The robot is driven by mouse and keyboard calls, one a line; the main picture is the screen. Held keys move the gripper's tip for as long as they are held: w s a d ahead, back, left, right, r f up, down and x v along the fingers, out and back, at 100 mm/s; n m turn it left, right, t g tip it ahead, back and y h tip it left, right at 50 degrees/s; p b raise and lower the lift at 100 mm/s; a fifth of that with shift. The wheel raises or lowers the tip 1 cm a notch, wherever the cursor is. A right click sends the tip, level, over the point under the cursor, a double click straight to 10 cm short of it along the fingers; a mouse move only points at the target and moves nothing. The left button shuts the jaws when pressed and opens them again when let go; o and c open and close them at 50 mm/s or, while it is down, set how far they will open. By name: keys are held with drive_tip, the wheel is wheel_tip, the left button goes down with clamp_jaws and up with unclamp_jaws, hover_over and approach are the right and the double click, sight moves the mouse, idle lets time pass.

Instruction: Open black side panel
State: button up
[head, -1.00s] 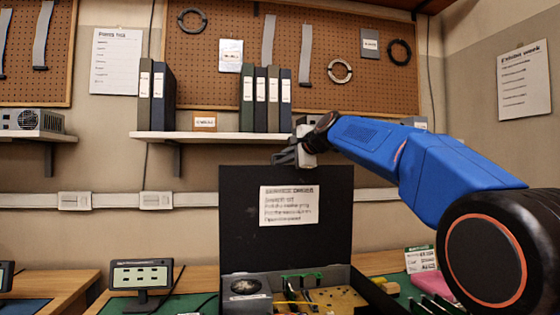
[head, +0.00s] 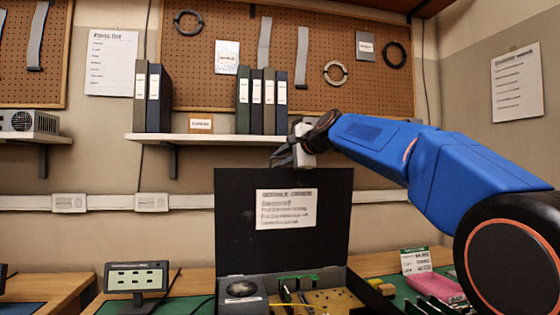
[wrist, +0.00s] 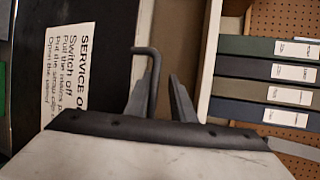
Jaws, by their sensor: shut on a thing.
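The black side panel (head: 232,220) stands upright at the back of an open case, with a white printed service label (head: 286,209) on its face. In the wrist view the panel (wrist: 104,70) fills the left, its label (wrist: 70,65) seen sideways. My gripper (head: 285,157) is at the panel's top edge, right of its middle, and is shut on it. In the wrist view its fingers (wrist: 160,100) straddle a narrow gap beside a thin bent dark rod (wrist: 152,58). The exact contact is hard to make out.
The open case shows a fan (head: 242,289) and a yellowish board (head: 335,300). A shelf (head: 200,139) with binders (head: 262,101) is on the wall behind my gripper. A small display (head: 136,277) stands on the bench at left, and a pink item (head: 432,286) lies at right.

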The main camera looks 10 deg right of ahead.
drive_tip(key=shift+s+r, duration=0.1)
drive_tip(key=v, duration=1.7)
drive_tip(key=shift+s, duration=0.1)
clamp_jaws()
